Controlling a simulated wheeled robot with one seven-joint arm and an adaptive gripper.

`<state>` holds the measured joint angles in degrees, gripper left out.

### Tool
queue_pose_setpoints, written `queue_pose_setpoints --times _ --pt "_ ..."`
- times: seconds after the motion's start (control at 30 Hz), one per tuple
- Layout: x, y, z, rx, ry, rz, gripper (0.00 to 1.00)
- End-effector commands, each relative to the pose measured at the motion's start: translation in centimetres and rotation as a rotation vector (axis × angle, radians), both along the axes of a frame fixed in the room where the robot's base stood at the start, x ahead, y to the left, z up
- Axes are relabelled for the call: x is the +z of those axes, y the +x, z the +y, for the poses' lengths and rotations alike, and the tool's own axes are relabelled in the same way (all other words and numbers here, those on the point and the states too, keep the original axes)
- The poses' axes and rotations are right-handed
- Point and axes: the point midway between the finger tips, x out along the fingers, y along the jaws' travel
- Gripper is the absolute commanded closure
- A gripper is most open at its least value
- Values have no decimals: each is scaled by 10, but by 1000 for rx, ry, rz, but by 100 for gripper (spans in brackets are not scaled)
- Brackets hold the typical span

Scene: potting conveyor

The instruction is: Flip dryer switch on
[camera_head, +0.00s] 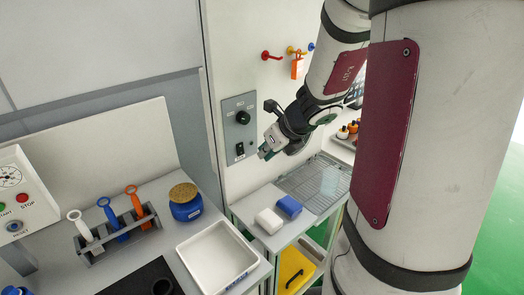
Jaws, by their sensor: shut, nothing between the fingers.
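A grey control panel (229,130) is fixed to the pale wall left of my gripper. It has a round black knob (243,117) in its upper part and a black rocker switch (239,149) in its lower part. Small labels are too small to read, and the switch's position cannot be told. My gripper (264,153) is shut and empty. It appears just to the right of the rocker switch in the picture, with its tips pointing left toward the panel. A gap shows between the tips and the switch; contact is not visible.
Left are a white tray (217,262), a blue jar (185,207) and a tool rack (91,249). Coloured wall hooks (271,56) are above my wrist.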

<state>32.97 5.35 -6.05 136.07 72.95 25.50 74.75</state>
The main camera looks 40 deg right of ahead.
Motion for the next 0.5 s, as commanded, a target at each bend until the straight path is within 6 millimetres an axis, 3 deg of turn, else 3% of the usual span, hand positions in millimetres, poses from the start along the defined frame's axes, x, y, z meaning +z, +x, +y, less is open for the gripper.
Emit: queue_pose_setpoints --times 0.03,0.33,0.5 --pt "-13 9 0 0 1 3 100" --pt "-58 45 1 -2 1 2 100" --pt "-56 66 2 2 -1 1 100"
